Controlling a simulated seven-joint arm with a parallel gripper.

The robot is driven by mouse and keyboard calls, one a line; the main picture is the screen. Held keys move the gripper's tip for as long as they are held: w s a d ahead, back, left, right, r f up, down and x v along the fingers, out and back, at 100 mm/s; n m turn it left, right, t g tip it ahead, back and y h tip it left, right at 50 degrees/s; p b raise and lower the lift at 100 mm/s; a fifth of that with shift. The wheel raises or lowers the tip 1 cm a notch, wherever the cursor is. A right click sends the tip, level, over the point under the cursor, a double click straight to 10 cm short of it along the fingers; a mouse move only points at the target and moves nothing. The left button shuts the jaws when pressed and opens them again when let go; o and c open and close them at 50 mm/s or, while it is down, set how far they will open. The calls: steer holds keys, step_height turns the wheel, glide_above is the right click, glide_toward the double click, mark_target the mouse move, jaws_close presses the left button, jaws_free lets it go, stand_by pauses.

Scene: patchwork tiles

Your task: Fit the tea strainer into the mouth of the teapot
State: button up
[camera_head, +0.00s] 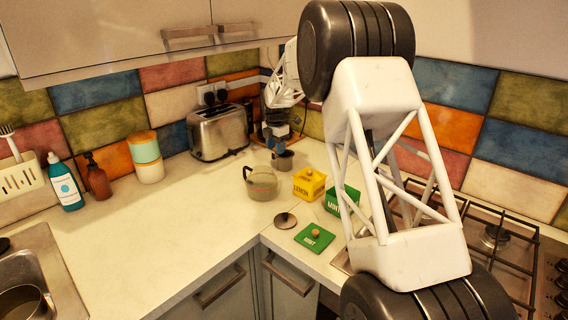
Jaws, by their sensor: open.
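The teapot (262,185) is a squat olive-beige pot with a dark handle, standing on the counter near the inner corner. Its mouth is too small in view to make out inside. My gripper (281,146) is beyond it, slightly to its right and near the back wall. It is open. A small dark grey cup-shaped thing (284,161) is just below my gripper; it looks like the tea strainer, though I cannot be sure. I cannot tell whether the fingers touch it. A round grey lid (285,220) with a knob lies in front of the teapot.
A yellow lemon box (309,183) stands right of the teapot. A green mint box (342,199) is partly hidden by my arm, its green lid (314,237) lying in front. A toaster (219,132) stands behind. The hob (495,237) is at right.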

mark_target(276, 157)
steer(key=shift+f, duration=2.55)
jaws_close()
